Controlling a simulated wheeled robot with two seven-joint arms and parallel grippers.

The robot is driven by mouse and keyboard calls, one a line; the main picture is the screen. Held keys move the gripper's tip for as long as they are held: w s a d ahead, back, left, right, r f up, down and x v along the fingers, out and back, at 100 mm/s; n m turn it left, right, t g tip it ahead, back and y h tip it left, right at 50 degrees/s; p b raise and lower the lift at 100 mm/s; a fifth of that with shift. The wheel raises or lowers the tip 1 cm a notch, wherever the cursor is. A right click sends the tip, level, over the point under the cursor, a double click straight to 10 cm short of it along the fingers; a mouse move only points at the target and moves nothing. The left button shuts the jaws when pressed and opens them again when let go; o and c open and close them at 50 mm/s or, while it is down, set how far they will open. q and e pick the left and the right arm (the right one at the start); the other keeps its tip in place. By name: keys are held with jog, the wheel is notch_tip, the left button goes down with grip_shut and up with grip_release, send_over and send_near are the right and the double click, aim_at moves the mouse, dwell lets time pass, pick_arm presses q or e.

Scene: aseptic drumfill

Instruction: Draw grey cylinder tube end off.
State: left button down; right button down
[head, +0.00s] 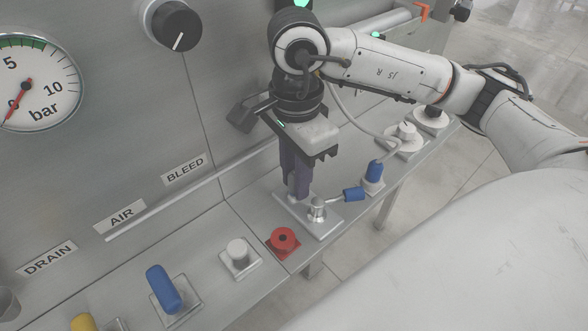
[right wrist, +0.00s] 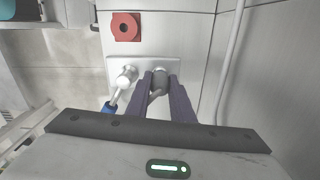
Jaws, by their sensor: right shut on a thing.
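My right gripper (head: 298,194) points down over a metal plate (head: 325,228) on the bench ledge. In the right wrist view, its two dark purple fingers (right wrist: 160,85) are closed on the grey cylinder tube end (right wrist: 158,82), a small dark grey piece at the plate. The fingers hide most of it, and I cannot tell whether it is still seated in its fitting. In the head view the fingers hide it. Beside it on the same plate stands a silver valve (head: 317,208) with a blue lever (head: 353,194). My left gripper is not in view.
A red knob (head: 284,241), a white knob (head: 238,253) and a blue handle (head: 162,288) stand along the ledge. Another blue-capped fitting (head: 374,172) is to the right. The panel with a pressure gauge (head: 38,85) and a rail (head: 190,197) rises behind.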

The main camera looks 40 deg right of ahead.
jog(key=shift+r, duration=0.6)
dwell(0.3)
jog(key=shift+r+p, duration=1.4)
jog(key=shift+r, duration=0.85)
